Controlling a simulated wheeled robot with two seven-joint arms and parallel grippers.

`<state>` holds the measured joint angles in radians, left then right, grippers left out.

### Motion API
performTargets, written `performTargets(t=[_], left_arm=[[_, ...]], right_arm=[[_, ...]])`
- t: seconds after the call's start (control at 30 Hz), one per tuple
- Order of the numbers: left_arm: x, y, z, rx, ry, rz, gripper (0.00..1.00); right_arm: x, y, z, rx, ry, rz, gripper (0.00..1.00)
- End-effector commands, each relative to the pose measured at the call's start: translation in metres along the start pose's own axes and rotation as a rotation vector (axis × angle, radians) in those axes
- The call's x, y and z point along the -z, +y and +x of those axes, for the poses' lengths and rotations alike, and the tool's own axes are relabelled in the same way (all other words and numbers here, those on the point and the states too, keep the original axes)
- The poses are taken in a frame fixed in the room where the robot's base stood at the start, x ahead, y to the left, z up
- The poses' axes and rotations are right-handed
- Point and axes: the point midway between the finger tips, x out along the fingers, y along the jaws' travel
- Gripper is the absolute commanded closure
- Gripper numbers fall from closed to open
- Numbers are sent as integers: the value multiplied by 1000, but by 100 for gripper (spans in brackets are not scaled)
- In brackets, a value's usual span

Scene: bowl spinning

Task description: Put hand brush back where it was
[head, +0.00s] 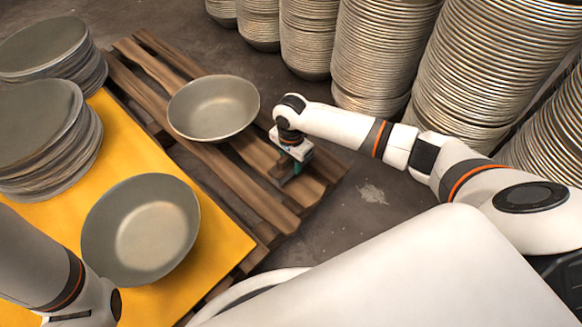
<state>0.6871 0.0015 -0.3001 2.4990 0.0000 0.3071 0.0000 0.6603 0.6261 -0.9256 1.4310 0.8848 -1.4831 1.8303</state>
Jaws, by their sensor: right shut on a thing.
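My right gripper (289,163) points down over the right end of the wooden pallet, beside the metal bowl (213,108). It is shut on the hand brush (283,169), of which only a small brown part shows low between the fingers. The gripper and arm hide most of the brush, and I cannot tell whether it touches the pallet slats. My left arm shows at the lower left, but its gripper is out of view.
A wooden pallet (285,217) lies on the dark floor. A yellow surface (133,141) at left carries a large bowl (140,230) and stacked bowls (40,140). Tall bowl stacks (382,50) stand at the back and right. Bare floor (345,225) lies right of the pallet.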

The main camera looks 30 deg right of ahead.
Motion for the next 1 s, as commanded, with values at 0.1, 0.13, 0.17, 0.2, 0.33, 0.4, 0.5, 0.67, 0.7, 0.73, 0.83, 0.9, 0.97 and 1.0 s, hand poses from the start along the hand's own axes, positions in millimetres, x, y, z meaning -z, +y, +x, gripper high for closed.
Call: performTargets(t=[0.1, 0.13, 0.17, 0.2, 0.33, 0.4, 0.5, 0.67, 0.7, 0.73, 0.83, 0.9, 0.97, 1.0], left_arm=[[-4, -2, -3, 3, -10, 1, 64], [-4, -2, -2, 3, -10, 1, 64], [-4, -2, -2, 3, -9, 1, 64], [-4, -1, -2, 3, -9, 1, 64], [-4, -1, -1, 3, -9, 1, 64], [-3, -1, 0, 3, -9, 1, 64], [-3, -1, 0, 3, -9, 1, 64], [-3, -1, 0, 3, -9, 1, 64], [-3, -1, 0, 3, -9, 1, 64], [-3, -1, 0, 3, -9, 1, 64], [-3, -1, 0, 3, -9, 1, 64], [-4, -2, -2, 3, -9, 1, 64], [-3, -1, 1, 4, -10, 1, 64], [-1, 0, 6, 3, -10, 0, 64]], right_arm=[[0, 1, 8, -2, 0, 0, 82], [0, 1, 7, -2, 0, 0, 82], [0, 1, 7, -2, 0, 0, 82], [0, 1, 6, -2, 0, 0, 82], [0, 0, 6, -1, 0, 0, 82], [0, 0, 7, -1, 1, 1, 82], [0, 0, 10, -1, 1, 0, 52], [0, 0, 10, -1, 0, 0, 38], [0, 0, 10, -1, 0, 0, 38], [0, 0, 10, -1, 0, 0, 38], [0, 0, 9, -1, 0, 0, 38], [0, 0, 8, -2, 0, 0, 38], [0, 0, 2, -1, 0, -1, 38], [0, 0, -4, -1, 1, -1, 38]])
